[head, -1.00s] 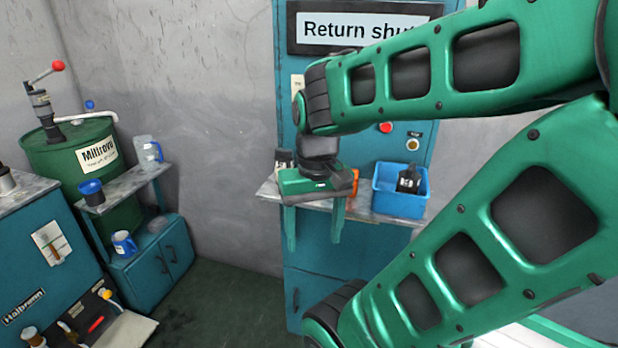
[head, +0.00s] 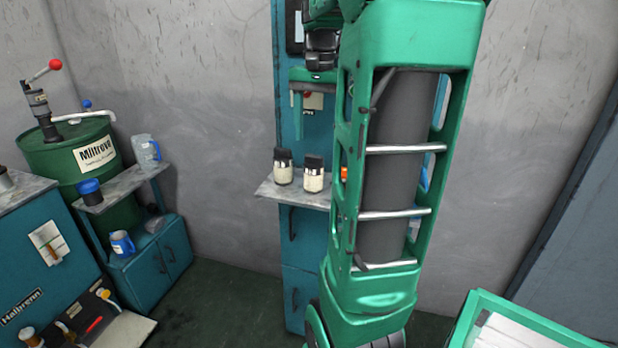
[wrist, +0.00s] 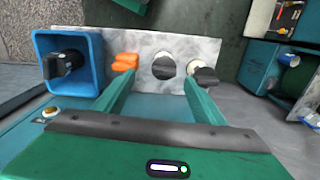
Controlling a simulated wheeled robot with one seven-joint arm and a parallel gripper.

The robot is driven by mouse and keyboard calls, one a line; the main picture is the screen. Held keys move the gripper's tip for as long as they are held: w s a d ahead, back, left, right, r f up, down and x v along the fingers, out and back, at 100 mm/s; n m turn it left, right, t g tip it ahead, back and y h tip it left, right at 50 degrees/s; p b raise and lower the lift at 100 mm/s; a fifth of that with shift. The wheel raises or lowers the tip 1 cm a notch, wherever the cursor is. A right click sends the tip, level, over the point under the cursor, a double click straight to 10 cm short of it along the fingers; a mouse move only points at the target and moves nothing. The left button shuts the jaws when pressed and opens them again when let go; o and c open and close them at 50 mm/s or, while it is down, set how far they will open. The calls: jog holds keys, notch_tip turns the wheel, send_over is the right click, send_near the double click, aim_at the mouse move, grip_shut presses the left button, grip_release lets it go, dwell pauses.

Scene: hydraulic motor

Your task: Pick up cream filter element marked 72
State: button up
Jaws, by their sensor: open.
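Two cream filter elements with black caps stand upright on the shelf in the head view, a left one (head: 283,172) and a right one (head: 313,180). Their markings are too small to read, so I cannot tell which is 72. My gripper (head: 309,112) is open and empty, raised above the shelf. In the wrist view its two green fingers (wrist: 159,80) point toward the shelf. The right element's black cap (wrist: 163,67) shows between the fingertips, apart from them. The left element's cap (wrist: 205,76) shows just beyond the other fingertip.
The shelf (wrist: 185,46) also holds an orange object (wrist: 125,62) and a blue bin (wrist: 92,82) with a black-capped item inside. My arm hides the bin's side of the shelf in the head view. A teal cabinet stands behind the shelf.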

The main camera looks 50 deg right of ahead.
aim_at(314, 155)
jog(key=shift+w+f, duration=0.2)
jog(key=shift+f, duration=1.55)
jog(key=shift+w+f, duration=0.2)
jog(key=shift+f, duration=1.5)
jog(key=c, duration=1.5)
jog(key=shift+c, duration=0.3)
jog(key=shift+r, duration=0.15)
